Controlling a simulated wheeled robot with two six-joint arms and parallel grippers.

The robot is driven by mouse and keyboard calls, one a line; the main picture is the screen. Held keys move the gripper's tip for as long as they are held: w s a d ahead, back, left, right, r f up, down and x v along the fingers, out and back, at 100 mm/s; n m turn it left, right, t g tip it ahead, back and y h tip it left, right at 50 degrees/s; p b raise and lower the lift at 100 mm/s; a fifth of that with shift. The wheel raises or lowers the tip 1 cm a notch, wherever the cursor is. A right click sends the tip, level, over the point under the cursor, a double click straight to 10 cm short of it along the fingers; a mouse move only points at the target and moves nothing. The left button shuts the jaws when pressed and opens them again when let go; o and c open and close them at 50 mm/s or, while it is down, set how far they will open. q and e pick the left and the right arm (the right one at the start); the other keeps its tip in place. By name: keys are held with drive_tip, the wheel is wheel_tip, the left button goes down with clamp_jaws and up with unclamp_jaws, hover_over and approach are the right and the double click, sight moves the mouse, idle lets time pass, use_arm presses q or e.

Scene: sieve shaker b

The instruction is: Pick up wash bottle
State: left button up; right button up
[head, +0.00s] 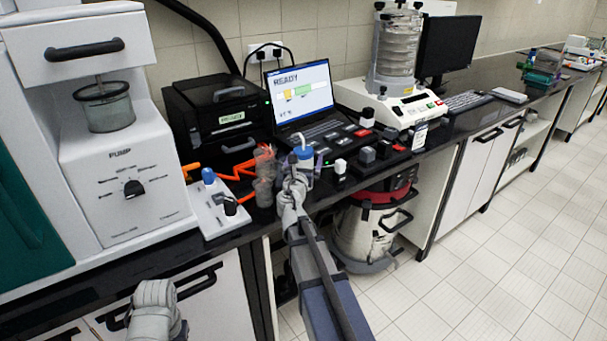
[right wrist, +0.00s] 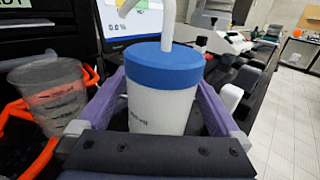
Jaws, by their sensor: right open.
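The wash bottle (head: 303,153) has a white body, a blue cap and a pale bent spout. It stands upright near the front edge of the dark bench. In the right wrist view the bottle (right wrist: 163,88) is large and central. My right gripper (right wrist: 163,82) is open, with one finger on each side of the bottle; small gaps seem to show beside it. In the head view the right gripper (head: 297,172) is at the bottle and partly hides it. Only a grey part of my left arm shows at the lower left; its gripper fingers are not seen.
Clear beakers (head: 264,178) stand close left of the bottle, with an orange hose (head: 236,171) around them. A laptop (head: 303,95) is behind. A sieve shaker (head: 396,65) stands further back.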

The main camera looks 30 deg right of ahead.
drive_tip(key=shift+w+d, duration=0.15)
drive_tip(key=shift+c, duration=0.2)
drive_tip(key=c, duration=0.7)
wheel_tip(320, 180, up, 10)
drive_tip(key=p, duration=1)
